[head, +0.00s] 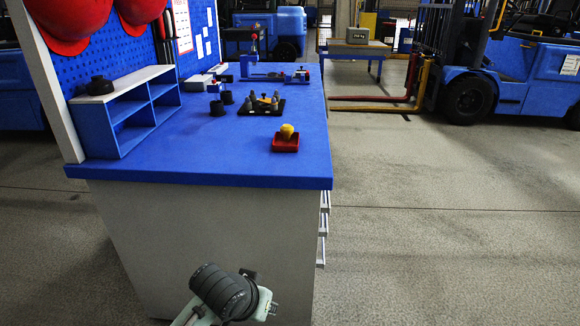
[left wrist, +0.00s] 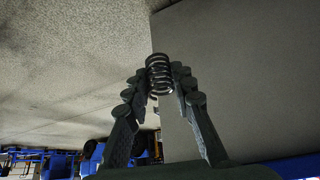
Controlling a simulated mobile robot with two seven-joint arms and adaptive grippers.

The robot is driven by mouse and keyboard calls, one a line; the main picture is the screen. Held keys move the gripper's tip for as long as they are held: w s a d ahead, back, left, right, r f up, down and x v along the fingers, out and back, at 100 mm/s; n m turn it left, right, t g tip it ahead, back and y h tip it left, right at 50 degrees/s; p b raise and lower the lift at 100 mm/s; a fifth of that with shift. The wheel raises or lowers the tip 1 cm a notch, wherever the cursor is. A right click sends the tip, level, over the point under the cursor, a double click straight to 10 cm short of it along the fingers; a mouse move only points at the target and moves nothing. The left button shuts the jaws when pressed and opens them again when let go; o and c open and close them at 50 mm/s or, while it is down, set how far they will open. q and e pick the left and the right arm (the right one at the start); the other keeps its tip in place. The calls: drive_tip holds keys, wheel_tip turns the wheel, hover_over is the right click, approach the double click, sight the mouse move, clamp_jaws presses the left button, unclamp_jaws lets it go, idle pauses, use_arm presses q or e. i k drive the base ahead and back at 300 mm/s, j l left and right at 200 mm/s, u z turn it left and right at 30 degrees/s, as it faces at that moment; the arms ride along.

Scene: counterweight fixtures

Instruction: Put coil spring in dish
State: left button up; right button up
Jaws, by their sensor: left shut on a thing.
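A dark metal coil spring (left wrist: 158,74) is between the fingertips of my left gripper (left wrist: 160,84) in the left wrist view. The gripper is shut on it, and one end of the spring stands out past the fingertips. In the head view my left arm's wrist is low in front of the bench, below its top; the fingers and spring cannot be made out there. A small red square dish (head: 286,148) sits on the blue bench top near its right edge, with a yellow object (head: 287,131) in it. My right gripper is not in view.
The blue bench top (head: 200,160) has clear room at its front. A dark plate with several grey pegs (head: 261,105) stands behind the dish. Black round parts (head: 216,107) and a blue shelf unit (head: 125,115) are at left. Drawer handles (head: 323,222) stick out on the right side.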

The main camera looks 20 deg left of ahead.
sight(285, 147)
drive_tip(key=i+l, duration=2.4)
drive_tip(key=i+u, duration=0.1)
drive_tip(key=u, duration=0.35)
drive_tip(key=i+l+u, duration=0.1)
drive_tip(key=u, duration=0.35)
drive_tip(key=l+u, duration=0.1)
drive_tip(key=u, duration=0.3)
drive_tip(key=i, duration=0.05)
